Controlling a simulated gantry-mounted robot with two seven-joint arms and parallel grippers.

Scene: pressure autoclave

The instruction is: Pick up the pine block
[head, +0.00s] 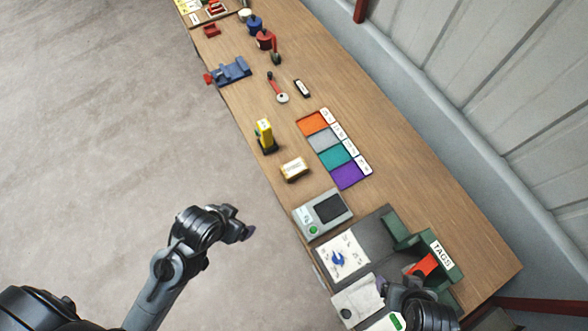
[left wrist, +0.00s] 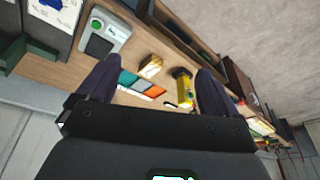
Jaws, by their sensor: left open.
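The pine block (head: 294,168) is a small pale wooden block with a label on its side. It lies on the wooden bench near the front edge, and also shows in the left wrist view (left wrist: 151,66), framed between the fingers. My left gripper (head: 245,231) is off the bench's front edge, apart from the block and nearer the bottom of the head view. In the left wrist view its two dark fingers (left wrist: 159,65) are spread with nothing held. My right gripper (head: 383,287) is over the bench at lower right; its jaws are mostly hidden.
A yellow device (head: 264,134) stands just beyond the block. A grey scale (head: 322,214) sits on the near side. Coloured trays (head: 334,156) lie to the right. A green TAGS box (head: 441,257) is at lower right. A blue vise (head: 231,72) is farther up the bench.

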